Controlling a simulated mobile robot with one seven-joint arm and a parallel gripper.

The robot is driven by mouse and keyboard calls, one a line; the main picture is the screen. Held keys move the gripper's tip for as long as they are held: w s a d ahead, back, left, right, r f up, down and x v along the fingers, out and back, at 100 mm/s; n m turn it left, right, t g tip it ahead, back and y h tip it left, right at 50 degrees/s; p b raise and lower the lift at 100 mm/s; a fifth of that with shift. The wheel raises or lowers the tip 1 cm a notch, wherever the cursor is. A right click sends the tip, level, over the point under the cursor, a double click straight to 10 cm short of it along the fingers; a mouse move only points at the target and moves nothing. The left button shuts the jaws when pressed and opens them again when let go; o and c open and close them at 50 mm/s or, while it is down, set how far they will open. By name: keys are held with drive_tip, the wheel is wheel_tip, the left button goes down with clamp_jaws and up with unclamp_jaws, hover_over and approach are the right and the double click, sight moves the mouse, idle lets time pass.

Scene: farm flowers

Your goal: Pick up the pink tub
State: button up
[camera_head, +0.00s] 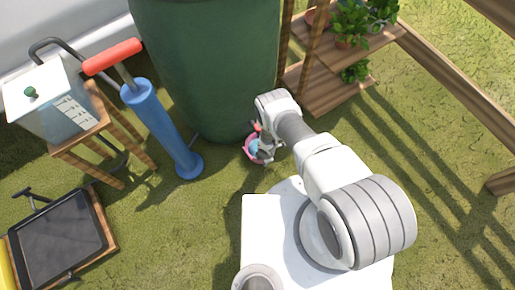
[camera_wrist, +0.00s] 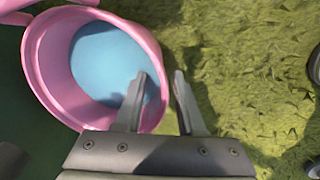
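The pink tub (camera_wrist: 50,72) is a round open bucket with a light blue inside bottom, at the upper left of the wrist view. In the head view the tub (camera_head: 250,151) is small, on the grass by the foot of the green barrel, partly hidden by my arm. My gripper (camera_wrist: 161,78) is open. In the wrist view one finger overlaps the tub's inside and the other lies to the right of its rim, over grass. The right rim appears between the fingers. I cannot tell whether either finger touches it.
A large green barrel (camera_head: 205,60) stands right behind the tub. A blue pump (camera_head: 160,125) with a red handle stands left of it. A wooden plant shelf (camera_head: 335,92) is at the upper right. Open grass (camera_head: 190,235) lies in front.

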drive_tip(key=shift+f, duration=0.5)
clamp_jaws()
drive_tip(key=shift+w, duration=0.1)
idle(1.1)
